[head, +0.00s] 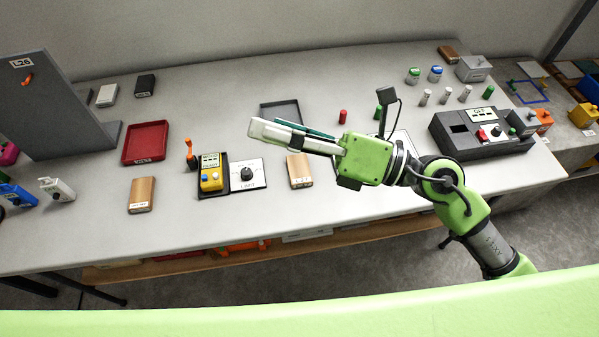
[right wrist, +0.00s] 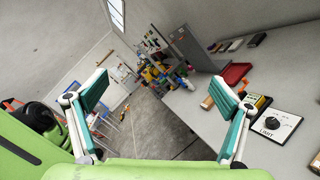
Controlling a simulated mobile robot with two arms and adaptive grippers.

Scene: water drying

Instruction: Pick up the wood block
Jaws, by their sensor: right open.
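Several wood blocks are on the grey table in the head view. One (head: 142,194) lies at the front left, and one (head: 299,171) lies near the middle, just right of the dial panel, below my right gripper. Another (head: 448,53) lies at the far back right. My right gripper (head: 257,128) reaches in from the right, raised above the table and pointing left. In the right wrist view its fingers (right wrist: 160,88) are spread with nothing between them. That view shows a block (right wrist: 207,102) behind the right finger and part of another (right wrist: 315,163) at the right edge. My left gripper is not in view.
A dial panel (head: 247,174) and a yellow control box (head: 211,178) stand between the two front blocks. A red tray (head: 146,142), a dark tray (head: 281,112) and a grey upright panel (head: 50,105) are farther left and back. A black control box (head: 470,130) stands right.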

